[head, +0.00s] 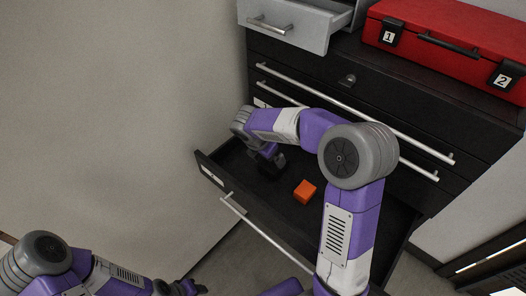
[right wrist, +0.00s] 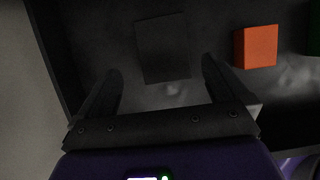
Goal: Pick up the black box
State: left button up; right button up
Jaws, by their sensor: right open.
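The black box (right wrist: 163,48) lies in the open drawer and shows in the right wrist view as a dark, slightly tilted rectangle. In the head view I cannot make it out against the dark drawer and my gripper. My right gripper (head: 270,166) reaches down into the drawer. In the right wrist view its two fingers (right wrist: 160,68) are apart, one on each side of the box's near part, with nothing held. My left gripper (head: 186,288) is at the bottom left of the head view, away from the drawer; its jaws are unclear.
The open black drawer (head: 262,231) also holds an orange block (head: 305,191), right of the black box. A green thing (right wrist: 315,28) is cut off at the right wrist view's edge. A red case (head: 455,30) and an open grey drawer (head: 288,24) are above.

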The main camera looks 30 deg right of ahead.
aim_at(271, 165)
jog(key=shift+w+d+f, duration=0.1)
jog(key=shift+d+f, duration=0.1)
jog(key=shift+f, duration=0.2)
jog(key=shift+s+d+f+b, duration=0.1)
jog(key=shift+d+f+b, duration=0.15)
jog(key=shift+f, duration=0.25)
jog(key=shift+s+d+f+b, duration=0.1)
jog(key=shift+d+f+b, duration=0.1)
jog(key=shift+f, duration=0.25)
jog(key=b+x, duration=0.1)
jog(key=x, duration=0.3)
jog(key=shift+w+d+f, duration=0.15)
jog(key=c, duration=1.1)
